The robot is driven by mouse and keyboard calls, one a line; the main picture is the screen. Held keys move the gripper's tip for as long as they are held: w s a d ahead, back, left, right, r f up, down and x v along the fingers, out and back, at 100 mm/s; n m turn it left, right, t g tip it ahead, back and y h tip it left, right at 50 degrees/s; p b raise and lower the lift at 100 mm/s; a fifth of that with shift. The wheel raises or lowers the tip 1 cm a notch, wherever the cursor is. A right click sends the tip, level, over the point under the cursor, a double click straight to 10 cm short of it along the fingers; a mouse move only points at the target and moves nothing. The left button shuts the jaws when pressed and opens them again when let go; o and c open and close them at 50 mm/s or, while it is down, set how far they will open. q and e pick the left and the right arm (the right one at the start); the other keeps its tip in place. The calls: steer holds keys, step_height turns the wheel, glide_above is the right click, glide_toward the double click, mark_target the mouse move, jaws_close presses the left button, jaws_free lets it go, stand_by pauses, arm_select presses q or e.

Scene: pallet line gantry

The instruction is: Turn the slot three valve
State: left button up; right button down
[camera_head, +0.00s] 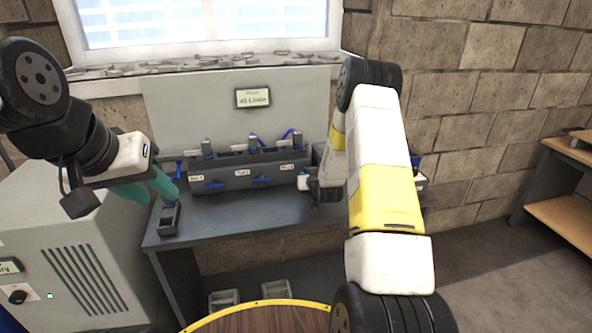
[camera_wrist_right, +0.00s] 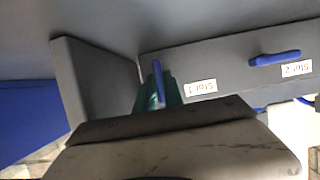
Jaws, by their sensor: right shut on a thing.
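The slot three valve has a blue handle (camera_wrist_right: 158,80) beside the upside-down SLOT 3 label (camera_wrist_right: 200,87) in the right wrist view. This handle stands nearly upright in that picture, while the slot two handle (camera_wrist_right: 275,58) lies roughly level. My right gripper (camera_wrist_right: 153,97) is shut on the slot three handle, its teal fingers partly hidden by its own body. In the head view my right arm reaches to the right end of the grey valve rack (camera_head: 236,184), and its fingers are hidden. My left gripper (camera_head: 152,190) is open and empty, left of the rack.
The rack stands on a dark table (camera_head: 260,209) against a pale panel with a small sign (camera_head: 253,97). A grey cabinet (camera_head: 75,245) stands left; wooden shelves (camera_head: 565,205) stand far right.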

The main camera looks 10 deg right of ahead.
stand_by(0.4)
steer(key=c, duration=1.5)
jaws_free()
steer(key=shift+o, duration=0.2)
steer(key=shift+s, duration=0.1)
steer(key=v, duration=0.7)
steer(key=shift+s+r, duration=0.2)
steer(key=shift+s, duration=0.1)
